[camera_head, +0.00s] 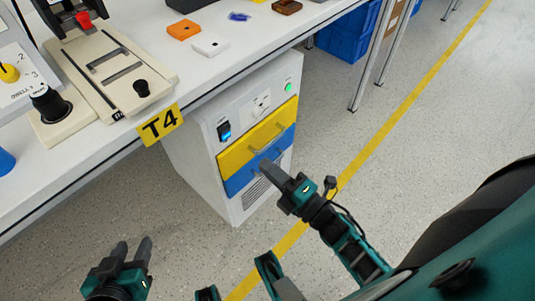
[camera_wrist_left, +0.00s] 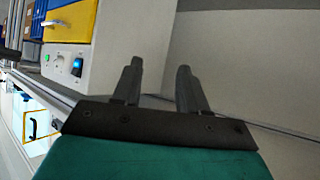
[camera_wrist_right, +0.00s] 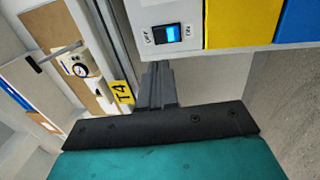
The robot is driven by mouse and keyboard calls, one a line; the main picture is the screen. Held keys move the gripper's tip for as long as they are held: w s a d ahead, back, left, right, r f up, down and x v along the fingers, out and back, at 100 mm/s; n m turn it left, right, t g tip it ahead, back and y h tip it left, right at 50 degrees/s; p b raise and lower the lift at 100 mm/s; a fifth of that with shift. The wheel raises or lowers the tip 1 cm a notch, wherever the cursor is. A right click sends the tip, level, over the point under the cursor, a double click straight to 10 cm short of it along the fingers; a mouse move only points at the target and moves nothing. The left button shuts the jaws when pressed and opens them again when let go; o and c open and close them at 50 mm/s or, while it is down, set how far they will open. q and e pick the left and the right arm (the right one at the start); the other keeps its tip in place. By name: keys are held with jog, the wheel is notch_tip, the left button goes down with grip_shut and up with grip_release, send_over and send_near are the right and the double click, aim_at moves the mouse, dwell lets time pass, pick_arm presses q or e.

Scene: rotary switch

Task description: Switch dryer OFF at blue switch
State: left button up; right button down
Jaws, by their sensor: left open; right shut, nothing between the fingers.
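The dryer (camera_head: 190,150) is a white cabinet under the bench, with a yellow and a blue drawer. Its blue-lit rocker switch (camera_head: 224,131) sits in a black frame on the upper front. In the right wrist view the switch (camera_wrist_right: 170,33) lies between OFF and ON labels; which side is pressed I cannot tell. My right gripper (camera_head: 268,166) is shut and empty, in front of the drawers, right of and below the switch in the head view. Its closed fingertips (camera_wrist_right: 157,68) appear just below the switch in the right wrist view. My left gripper (camera_head: 133,248) is open and empty, low over the floor.
A dial (camera_head: 261,103) and a green light (camera_head: 289,87) sit beside the switch. The yellow drawer's handle (camera_head: 266,138) sticks out near my right gripper. The bench edge with the T4 sign (camera_head: 161,124) overhangs left of the dryer. The floor in front is clear.

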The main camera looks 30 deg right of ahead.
aim_at(227, 130)
jog(key=b+x, duration=0.1)
jog(key=x, duration=0.9)
jog(key=shift+w+a, duration=0.1)
jog(key=shift+w, duration=0.25)
jog(key=shift+w+a, duration=0.15)
jog(key=shift+w, duration=0.15)
pick_arm(q)
jog(key=shift+w+d+f, duration=0.1)
jog(key=shift+d+f, duration=0.15)
jog(key=shift+d, duration=0.05)
pick_arm(e)
jog(key=shift+r, duration=0.1)
jog(key=shift+r, duration=0.2)
jog(key=p, duration=0.2)
jog(key=r+g+p, duration=0.1)
jog(key=p, duration=0.1)
jog(key=shift+w+a+r+h, duration=0.1)
jog(key=shift+w+h, duration=0.2)
jog(key=shift+w, duration=0.05)
jog(key=shift+f+b, duration=0.3)
jog(key=shift+f, duration=0.15)
pick_arm(q)
jog(key=shift+s+a+r, duration=0.15)
jog(key=shift+a+r, duration=0.15)
jog(key=shift+r, duration=0.2)
jog(key=shift+s+a+r, duration=0.1)
jog(key=shift+a+r, duration=0.15)
jog(key=shift+r, duration=0.2)
